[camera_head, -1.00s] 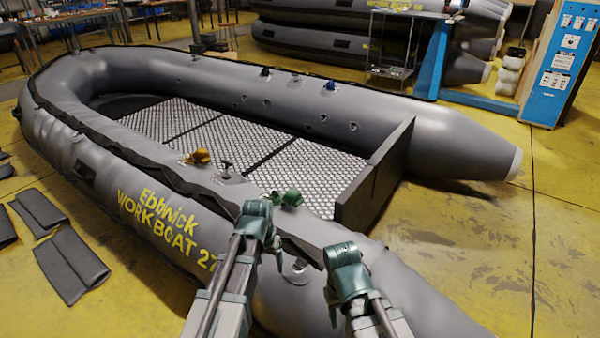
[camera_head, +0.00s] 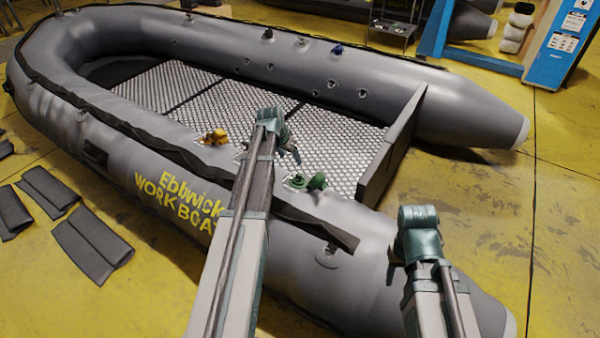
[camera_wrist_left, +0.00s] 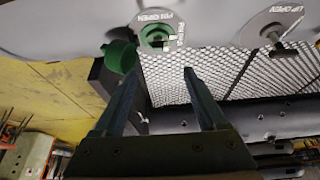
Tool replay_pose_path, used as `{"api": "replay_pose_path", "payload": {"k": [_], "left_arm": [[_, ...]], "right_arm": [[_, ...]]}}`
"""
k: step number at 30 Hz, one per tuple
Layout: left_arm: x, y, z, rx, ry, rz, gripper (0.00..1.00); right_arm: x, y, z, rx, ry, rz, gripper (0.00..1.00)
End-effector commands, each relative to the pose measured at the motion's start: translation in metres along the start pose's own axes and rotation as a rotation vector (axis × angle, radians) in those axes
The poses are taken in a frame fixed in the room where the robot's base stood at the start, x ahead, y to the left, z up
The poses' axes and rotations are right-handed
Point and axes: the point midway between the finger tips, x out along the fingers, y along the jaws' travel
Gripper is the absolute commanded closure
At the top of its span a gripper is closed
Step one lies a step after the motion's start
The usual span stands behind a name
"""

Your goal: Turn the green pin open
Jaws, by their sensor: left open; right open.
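The green pin (camera_wrist_left: 157,38) sits in a round valve plate with white lettering at the top of the left wrist view. A green cap (camera_wrist_left: 120,57) hangs beside it on the left. In the head view the green pin (camera_head: 298,181) and green cap (camera_head: 317,182) are on the grey near tube, just right of my left arm. My left gripper (camera_wrist_left: 161,72) is open and empty, its two fingers apart below the green valve in the picture. In the head view the left gripper (camera_head: 272,122) reaches over the tube. My right gripper (camera_head: 418,218) is over the tube's rear; its fingers are hidden.
A dark pin (camera_wrist_left: 275,32) in a similar valve plate is to the right in the left wrist view. The boat's transom (camera_head: 388,150) stands right of the green valve. Yellow floor (camera_head: 480,210) is clear at right.

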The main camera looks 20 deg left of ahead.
Motion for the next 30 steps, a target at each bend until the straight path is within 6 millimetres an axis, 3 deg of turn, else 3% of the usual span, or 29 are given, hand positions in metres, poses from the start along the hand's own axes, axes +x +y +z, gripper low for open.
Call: {"api": "replay_pose_path", "payload": {"k": [8, 24, 30], "left_arm": [[0.031, 0.0, 0.001, 0.0, -0.001, 0.0, 0.26], [0.112, 0.0, 0.002, 0.001, 0.0, 0.0, 0.26], [0.132, 0.0, 0.001, 0.0, 0.0, 0.0, 0.26]], "right_arm": [[0.029, -0.003, -0.002, 0.0, 0.0, 0.0, 0.5], [0.104, -0.007, -0.006, -0.004, 0.001, 0.012, 0.5], [0.122, -0.009, -0.008, -0.008, 0.002, 0.011, 0.5]]}}
